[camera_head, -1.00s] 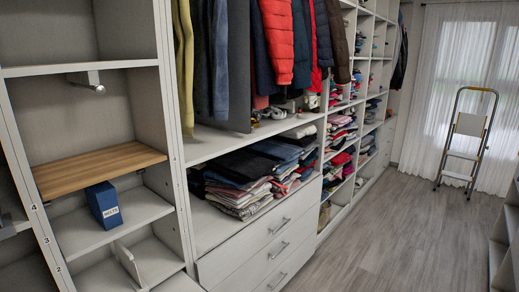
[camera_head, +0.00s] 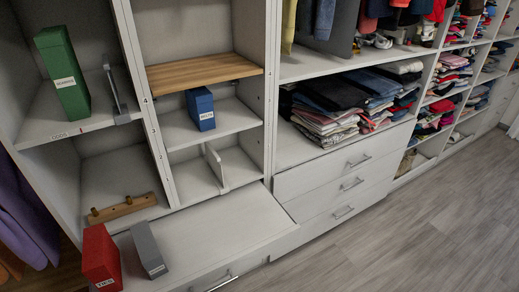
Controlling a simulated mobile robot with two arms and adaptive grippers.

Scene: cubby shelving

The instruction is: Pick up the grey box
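The grey box (camera_head: 148,249) stands upright, leaning slightly in the picture, on the low white ledge at the lower left. A red box (camera_head: 101,258) with a white label stands just left of it. Neither of my grippers shows in the head view.
A green box (camera_head: 63,74) stands on the upper left shelf beside a grey metal bracket (camera_head: 117,97). A blue box (camera_head: 201,108) stands in the cubby under a wooden board (camera_head: 203,72). A wooden peg rail (camera_head: 123,208) lies in the lower left cubby. The floor (camera_head: 400,225) at right is clear.

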